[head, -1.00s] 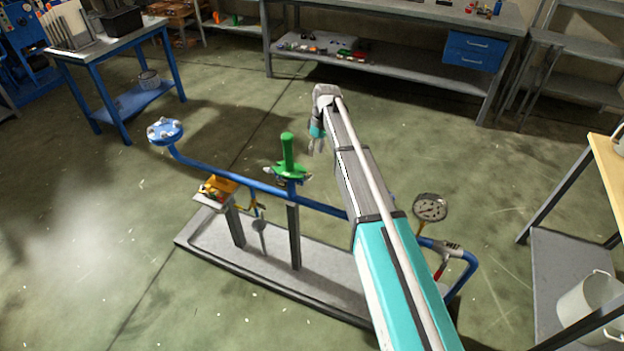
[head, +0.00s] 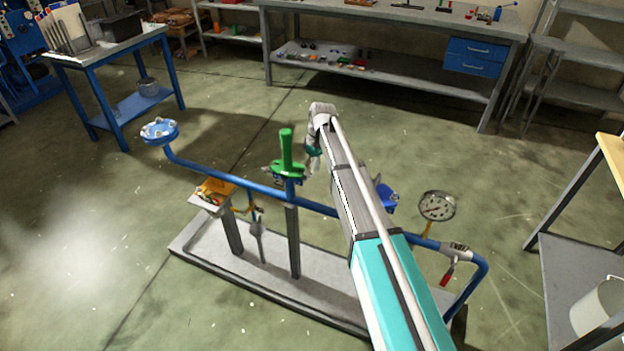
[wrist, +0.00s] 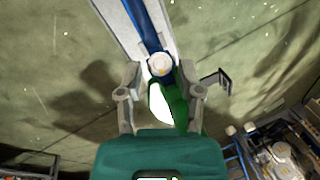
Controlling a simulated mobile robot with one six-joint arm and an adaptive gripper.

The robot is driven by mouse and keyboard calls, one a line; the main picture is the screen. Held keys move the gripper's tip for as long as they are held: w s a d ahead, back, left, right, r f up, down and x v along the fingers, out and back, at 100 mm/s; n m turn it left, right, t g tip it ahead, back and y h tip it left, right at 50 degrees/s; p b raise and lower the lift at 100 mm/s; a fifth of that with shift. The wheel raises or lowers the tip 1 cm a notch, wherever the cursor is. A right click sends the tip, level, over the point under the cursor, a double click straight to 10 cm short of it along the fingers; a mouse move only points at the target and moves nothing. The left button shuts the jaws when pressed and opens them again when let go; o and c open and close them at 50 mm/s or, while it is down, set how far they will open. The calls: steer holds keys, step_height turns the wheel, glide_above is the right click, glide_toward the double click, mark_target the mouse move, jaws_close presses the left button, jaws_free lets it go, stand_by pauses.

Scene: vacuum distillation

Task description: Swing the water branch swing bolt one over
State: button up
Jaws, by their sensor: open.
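The blue pipe (head: 215,175) runs over a grey skid, with a round blue flange (head: 159,131) at its left end that carries several pale bolts around its rim. I cannot tell which bolt is swing bolt one. A green valve handle (head: 286,150) stands upright on the pipe's middle. My gripper (head: 313,160) hangs just right of the green handle, well right of the flange. In the wrist view my gripper (wrist: 160,78) has its fingers apart, with the green handle (wrist: 178,105) seen in the gap. I cannot tell whether they touch.
A blue table (head: 110,60) stands behind the flange. Open floor lies between the skid and the back bench (head: 390,75).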

steer(key=shift+b+x, duration=0.8)
steer(key=shift+x, duration=0.35)
jaws_close()
